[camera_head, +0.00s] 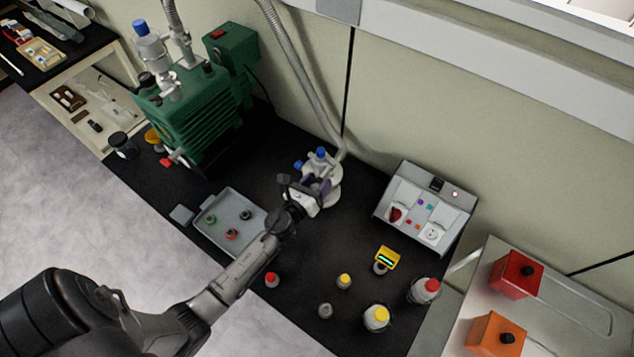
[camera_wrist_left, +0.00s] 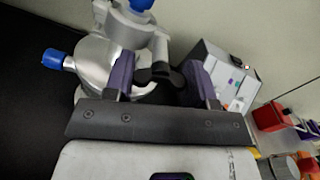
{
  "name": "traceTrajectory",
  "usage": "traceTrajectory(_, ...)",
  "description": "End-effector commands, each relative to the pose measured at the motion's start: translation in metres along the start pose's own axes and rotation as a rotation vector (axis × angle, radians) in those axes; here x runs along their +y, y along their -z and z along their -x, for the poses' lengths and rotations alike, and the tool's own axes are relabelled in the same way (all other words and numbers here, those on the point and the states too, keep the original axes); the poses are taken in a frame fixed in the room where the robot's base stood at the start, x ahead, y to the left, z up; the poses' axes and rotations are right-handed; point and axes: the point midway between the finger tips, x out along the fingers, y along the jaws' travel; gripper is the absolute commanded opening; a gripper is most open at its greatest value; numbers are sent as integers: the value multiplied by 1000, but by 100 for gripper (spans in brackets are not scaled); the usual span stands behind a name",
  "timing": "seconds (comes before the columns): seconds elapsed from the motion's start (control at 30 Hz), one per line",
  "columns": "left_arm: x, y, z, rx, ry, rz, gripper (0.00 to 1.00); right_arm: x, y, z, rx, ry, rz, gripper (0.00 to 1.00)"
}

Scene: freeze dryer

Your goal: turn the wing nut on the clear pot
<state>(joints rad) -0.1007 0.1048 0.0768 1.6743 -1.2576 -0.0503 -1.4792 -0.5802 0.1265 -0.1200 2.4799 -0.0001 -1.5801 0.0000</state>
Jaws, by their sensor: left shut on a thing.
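The clear pot (camera_wrist_left: 98,62), shiny and silvery with blue knobs, fills the upper left of the left wrist view. In the head view the pot assembly (camera_head: 333,197) stands at the back middle of the black bench, partly hidden by my gripper. The black wing nut (camera_wrist_left: 160,76) shows between the purple fingers of my left gripper (camera_wrist_left: 162,82), in front of the pot. My left gripper (camera_head: 311,190) is shut on the wing nut, reaching it from the front left. The wing nut is not clear in the head view. My right gripper is in neither view.
A green pump (camera_head: 190,115) stands behind left, with a grey hose (camera_head: 300,80) running to the pot. A grey tray (camera_head: 255,212) lies left of the pot. A control box (camera_head: 425,205) stands right. Several capped bottles, including a yellow-capped one (camera_head: 376,318), stand in front.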

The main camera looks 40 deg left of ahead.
Motion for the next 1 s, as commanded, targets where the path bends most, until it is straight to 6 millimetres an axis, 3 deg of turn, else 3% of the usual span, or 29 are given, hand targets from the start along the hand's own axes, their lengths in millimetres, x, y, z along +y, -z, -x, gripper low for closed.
traceTrajectory(0.5,0,1,0,2,-1,-15,27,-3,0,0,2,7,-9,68)
traceTrajectory(0.53,0,1,0,2,-1,-15,53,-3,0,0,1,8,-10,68)
traceTrajectory(0.6,0,1,0,1,-1,-15,59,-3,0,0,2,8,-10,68)
traceTrajectory(0.8,0,0,0,1,-1,-14,77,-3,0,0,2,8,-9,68)
traceTrajectory(1.0,0,0,0,0,-1,-14,77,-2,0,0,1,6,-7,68)
